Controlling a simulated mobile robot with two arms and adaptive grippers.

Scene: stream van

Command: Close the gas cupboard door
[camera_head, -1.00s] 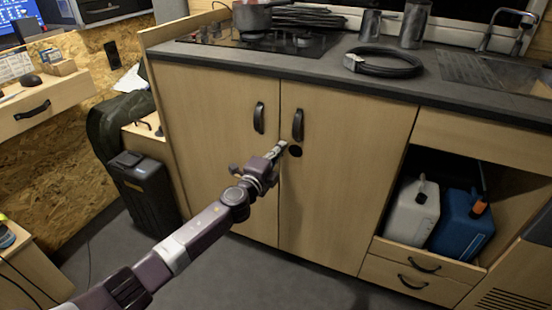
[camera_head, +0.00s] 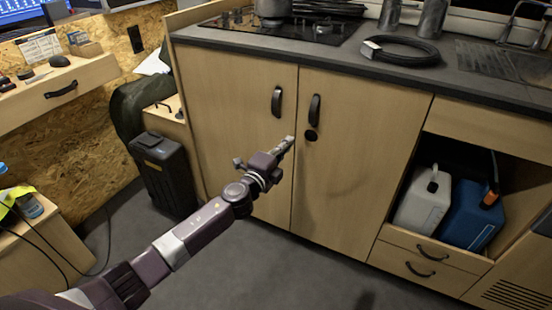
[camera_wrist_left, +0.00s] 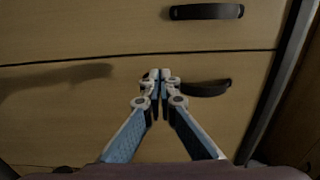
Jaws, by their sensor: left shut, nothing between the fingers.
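Two wooden cupboard doors stand side by side under the worktop: a left door (camera_head: 232,100) and a right door (camera_head: 360,130). Both look flush, with a thin dark seam between them. Which one is the gas cupboard is not marked. Each has a black handle, on the left door (camera_head: 277,102) and on the right door (camera_head: 315,109).
An open shelf right of the doors holds a white canister (camera_head: 423,200) and a blue canister (camera_head: 470,216). A black case (camera_head: 163,172) stands on the floor at left. A coiled black hose (camera_head: 402,50) lies on the worktop (camera_head: 340,55). Floor before the doors is clear.

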